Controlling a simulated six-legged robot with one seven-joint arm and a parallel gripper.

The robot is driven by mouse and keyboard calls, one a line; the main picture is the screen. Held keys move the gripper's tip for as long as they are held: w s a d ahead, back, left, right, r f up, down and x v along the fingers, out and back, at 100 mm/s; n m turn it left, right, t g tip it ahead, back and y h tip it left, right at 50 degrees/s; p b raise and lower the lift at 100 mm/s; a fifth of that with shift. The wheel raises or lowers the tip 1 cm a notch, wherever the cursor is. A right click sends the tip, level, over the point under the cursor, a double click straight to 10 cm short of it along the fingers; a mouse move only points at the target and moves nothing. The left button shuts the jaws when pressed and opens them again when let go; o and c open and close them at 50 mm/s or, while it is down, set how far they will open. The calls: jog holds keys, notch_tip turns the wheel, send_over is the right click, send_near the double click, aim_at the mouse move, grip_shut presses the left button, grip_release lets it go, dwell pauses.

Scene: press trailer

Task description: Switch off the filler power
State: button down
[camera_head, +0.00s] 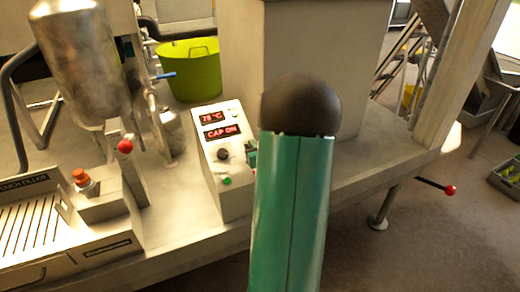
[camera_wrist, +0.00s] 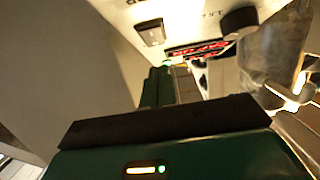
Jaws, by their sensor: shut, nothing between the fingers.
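The filler's control box (camera_head: 232,200) is pale, with two red displays reading about "78 °C" and "CAP ON" (camera_head: 222,131). A black knob (camera_head: 223,155) and a green button (camera_head: 227,181) sit below them. In the wrist view, the panel shows a dark rocker switch (camera_wrist: 152,32), a black knob (camera_wrist: 239,22) and a red display (camera_wrist: 200,49). I cannot read the switch's position. My gripper (camera_wrist: 164,71) is shut and empty, its green fingers pointing at the panel near the switch. In the head view, my arm hides most of the gripper and part of the panel's right side.
A steel tank (camera_head: 80,60) and a machine with a red-orange button (camera_head: 80,176) stand left of the box. A red-knobbed lever (camera_head: 125,146) rises there. A lime bucket (camera_head: 190,70) is behind. A large metal housing (camera_head: 300,45) stands behind my arm.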

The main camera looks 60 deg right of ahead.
jog(key=shift+w+d+f, duration=0.2)
jog(key=shift+w+f, duration=0.15)
jog(key=shift+f, duration=0.25)
jog(key=shift+w+d+f, duration=0.2)
jog(key=shift+w+f, duration=0.1)
jog(key=shift+f, duration=0.25)
jog(key=shift+w+f, duration=0.15)
